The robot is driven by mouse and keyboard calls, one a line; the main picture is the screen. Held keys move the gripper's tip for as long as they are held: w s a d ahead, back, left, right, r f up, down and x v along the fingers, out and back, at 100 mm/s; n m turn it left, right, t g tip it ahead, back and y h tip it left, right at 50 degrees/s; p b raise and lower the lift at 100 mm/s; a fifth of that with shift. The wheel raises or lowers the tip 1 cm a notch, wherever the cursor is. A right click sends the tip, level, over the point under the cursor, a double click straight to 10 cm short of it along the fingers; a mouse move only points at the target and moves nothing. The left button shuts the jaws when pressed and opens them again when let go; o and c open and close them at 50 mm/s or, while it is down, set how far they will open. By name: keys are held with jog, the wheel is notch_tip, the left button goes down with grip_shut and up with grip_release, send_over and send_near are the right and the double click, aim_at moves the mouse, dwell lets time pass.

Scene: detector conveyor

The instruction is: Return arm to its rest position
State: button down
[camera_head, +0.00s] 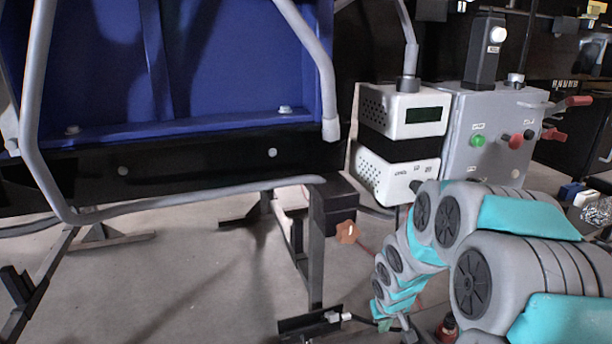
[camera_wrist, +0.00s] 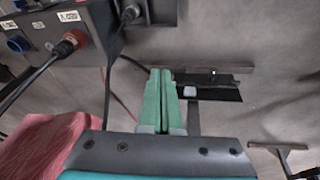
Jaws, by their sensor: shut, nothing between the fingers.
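My gripper shows in the wrist view (camera_wrist: 161,100) with its two green fingers together and nothing between them. It points down over the grey floor and a dark stand foot. In the head view my grey and teal arm comes in from the right and bends down toward the floor in front of the control boxes. A bit of green at the arm's lower end (camera_head: 384,325) is small there, and the fingers are hard to make out.
A blue conveyor (camera_head: 230,60) with grey tube rails fills the left. White detector boxes (camera_head: 400,178) and a grey control box (camera_head: 490,150) with buttons stand beyond the arm. Stand legs (camera_head: 316,260) and hanging cables (camera_wrist: 108,95) are close by. Open floor (camera_head: 190,270) lies left.

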jog(key=s+a+r+g, duration=0.1)
jog(key=s+r, duration=0.4)
jog(key=s, duration=0.6)
jog(key=s+a+r+m+g, duration=0.1)
jog(key=s+r, duration=0.4)
jog(key=s, duration=0.6)
jog(key=s+a+r+g, duration=0.2)
jog(key=s+r, duration=0.3)
jog(key=s, duration=0.7)
jog(key=shift+a+m+g+y, duration=0.2)
jog(key=shift+m+g+y, duration=0.2)
jog(key=shift+g, duration=0.1)
jog(key=c, duration=1.6)
grip_release()
jog(key=shift+w, duration=0.1)
